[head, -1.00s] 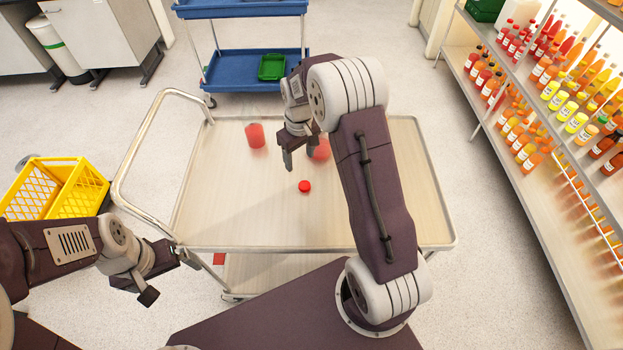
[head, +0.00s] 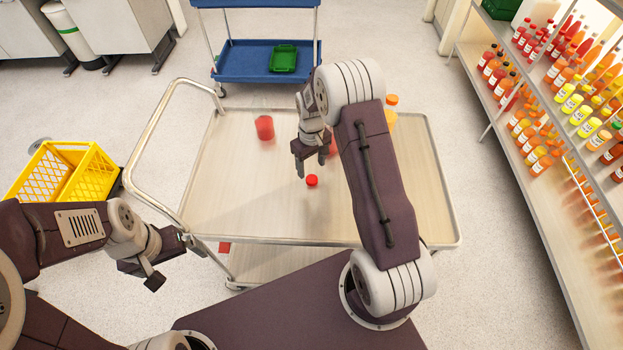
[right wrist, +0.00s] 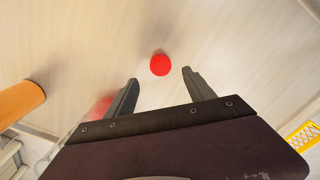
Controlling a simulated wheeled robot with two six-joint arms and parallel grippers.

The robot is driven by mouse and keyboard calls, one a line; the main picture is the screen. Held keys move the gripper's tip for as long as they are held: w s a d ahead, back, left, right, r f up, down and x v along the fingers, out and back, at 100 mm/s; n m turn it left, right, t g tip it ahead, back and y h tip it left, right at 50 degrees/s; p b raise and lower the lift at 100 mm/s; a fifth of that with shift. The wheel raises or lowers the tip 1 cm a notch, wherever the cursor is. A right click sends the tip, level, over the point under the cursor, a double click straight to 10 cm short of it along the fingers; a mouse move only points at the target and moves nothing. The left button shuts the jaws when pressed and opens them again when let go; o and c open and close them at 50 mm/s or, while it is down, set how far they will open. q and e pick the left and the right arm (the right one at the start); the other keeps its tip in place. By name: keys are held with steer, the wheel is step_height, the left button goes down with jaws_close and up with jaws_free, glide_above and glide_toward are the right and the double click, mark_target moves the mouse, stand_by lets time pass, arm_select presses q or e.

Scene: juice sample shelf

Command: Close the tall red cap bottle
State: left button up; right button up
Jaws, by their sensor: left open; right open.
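A small red cap (head: 312,180) lies on the cart top, apart from any bottle. It also shows in the right wrist view (right wrist: 160,65), just beyond and between the fingertips. My right gripper (head: 311,168) is open and empty above the cart, close to the cap. A clear container with red liquid (head: 264,128) stands on the cart, left of and behind the gripper. A second red one (head: 333,150) is mostly hidden behind my right gripper and arm. I cannot tell which is the tall bottle. My left gripper (head: 172,263) is open and empty at the cart's front left corner.
An orange bottle (head: 391,118) stands on the cart behind my right arm. The cart top (head: 225,200) is clear at the left and front. A metal handle (head: 150,125) rises at its left. A yellow crate (head: 65,175) is left, and a juice shelf (head: 515,165) right.

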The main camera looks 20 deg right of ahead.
mark_target(311, 178)
steer(key=shift+s+f, duration=0.15)
step_height(311, 178, down, 5)
steer(key=shift+r+p, duration=0.1)
steer(key=shift+p, duration=0.25)
jaws_close()
